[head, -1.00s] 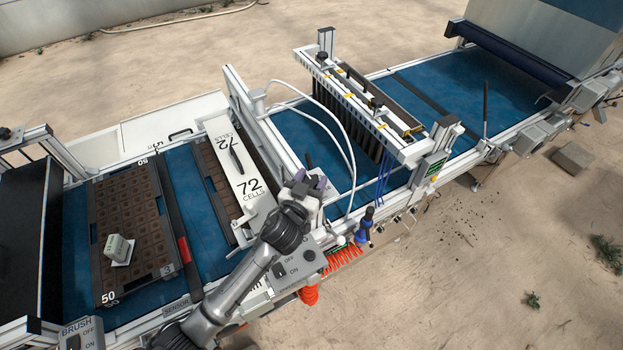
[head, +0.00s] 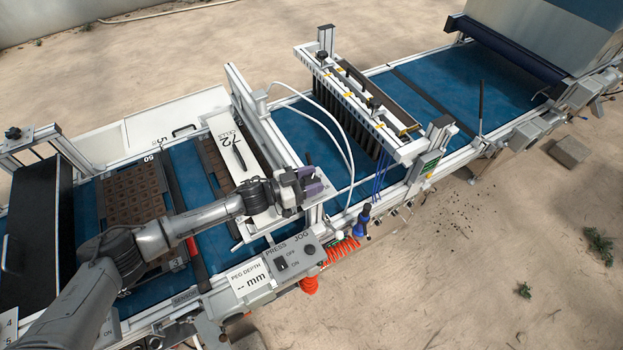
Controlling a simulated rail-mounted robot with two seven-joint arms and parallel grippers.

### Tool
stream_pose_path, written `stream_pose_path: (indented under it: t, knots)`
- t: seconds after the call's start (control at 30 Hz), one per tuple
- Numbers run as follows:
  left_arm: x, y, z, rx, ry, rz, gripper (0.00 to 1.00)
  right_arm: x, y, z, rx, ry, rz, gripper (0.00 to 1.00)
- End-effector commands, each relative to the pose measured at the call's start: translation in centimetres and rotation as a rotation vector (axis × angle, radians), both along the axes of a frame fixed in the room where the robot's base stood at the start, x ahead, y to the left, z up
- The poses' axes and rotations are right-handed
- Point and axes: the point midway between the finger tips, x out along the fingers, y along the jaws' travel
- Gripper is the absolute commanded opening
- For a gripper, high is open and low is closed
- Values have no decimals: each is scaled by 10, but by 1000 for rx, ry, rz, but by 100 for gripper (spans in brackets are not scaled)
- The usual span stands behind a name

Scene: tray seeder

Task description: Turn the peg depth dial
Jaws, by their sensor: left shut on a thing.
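My left gripper (head: 302,186) is at the top of the press frame, beside the 72-cell plate. It is shut on a small part there, which I take to be the peg depth dial; the jaws hide nearly all of it. The peg depth panel (head: 247,279) below reads "-- mm". Next to it is the control box (head: 292,258) with the press switch and jog knob. My right gripper is not in view.
A white plate marked 72 (head: 219,128) lies beside my gripper. White hoses (head: 343,135) arch close by on the right. A peg-row frame (head: 345,90) spans the blue belt (head: 508,88).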

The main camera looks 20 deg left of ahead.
Motion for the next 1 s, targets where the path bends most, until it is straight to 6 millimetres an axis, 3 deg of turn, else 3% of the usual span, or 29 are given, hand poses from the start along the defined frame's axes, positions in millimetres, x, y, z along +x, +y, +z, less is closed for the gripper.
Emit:
stream_pose_path:
  t: [0.4, 1.0]
  knots:
    - [2, 1, 0, 2, -2, -200, 27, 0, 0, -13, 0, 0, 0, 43]
    - [1, 0, 0, 1, -2, -243, 27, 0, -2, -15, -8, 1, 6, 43]
